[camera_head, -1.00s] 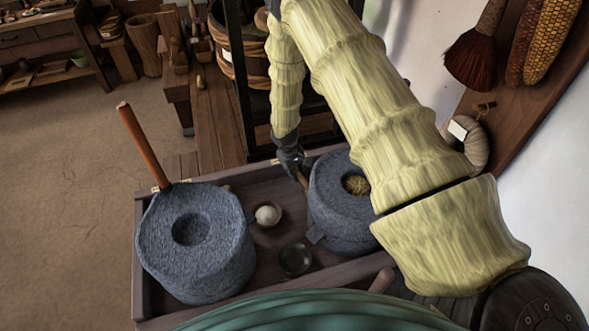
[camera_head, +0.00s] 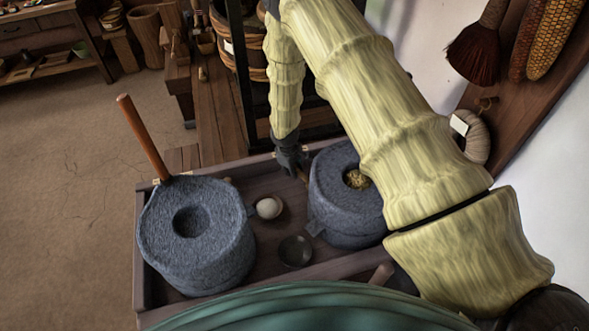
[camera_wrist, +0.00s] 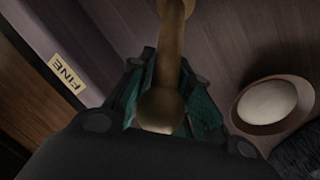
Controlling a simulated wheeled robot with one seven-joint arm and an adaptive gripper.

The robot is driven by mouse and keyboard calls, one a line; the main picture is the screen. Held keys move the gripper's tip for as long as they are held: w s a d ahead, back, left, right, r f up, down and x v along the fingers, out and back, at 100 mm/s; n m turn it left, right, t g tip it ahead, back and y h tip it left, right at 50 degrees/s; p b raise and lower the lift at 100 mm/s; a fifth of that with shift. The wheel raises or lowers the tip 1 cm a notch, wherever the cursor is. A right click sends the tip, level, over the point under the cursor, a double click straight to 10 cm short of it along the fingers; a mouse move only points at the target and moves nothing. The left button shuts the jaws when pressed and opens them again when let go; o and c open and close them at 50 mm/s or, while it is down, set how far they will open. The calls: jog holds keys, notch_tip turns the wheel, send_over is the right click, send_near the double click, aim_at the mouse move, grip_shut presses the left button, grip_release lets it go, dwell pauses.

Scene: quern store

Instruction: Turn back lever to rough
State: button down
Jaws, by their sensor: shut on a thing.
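The back lever is a wooden rod with a rounded knob (camera_wrist: 160,108), seen in the wrist view between the two teal-padded fingers of my gripper (camera_wrist: 172,92). My gripper is shut on it. In the head view my gripper (camera_head: 292,168) is at the back rim of the tray, just left of the right-hand quern (camera_head: 332,205), and only a short bit of the lever (camera_head: 302,177) shows below it. A FINE label (camera_wrist: 67,74) lies on the wooden rim, left of my gripper in the wrist view. No rough label can be read.
A larger grey quern (camera_head: 150,235) with an upright wooden handle (camera_head: 143,138) stands at the left of the tray (camera_head: 139,262). A wall board with a brush (camera_head: 474,55) is at the right.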

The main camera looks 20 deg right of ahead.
jog(key=shift+s, duration=0.1)
jog(key=c, duration=1.3)
grip_release()
jog(key=shift+r, duration=0.15)
jog(key=r, duration=0.3)
jog(key=s+a+r, duration=0.1)
jog(key=r, duration=0.3)
jog(key=a+r, duration=0.1)
jog(key=r, duration=0.3)
jog(key=shift+s+r, duration=0.15)
jog(key=shift+r, duration=0.1)
jog(key=shift+r, duration=0.1)
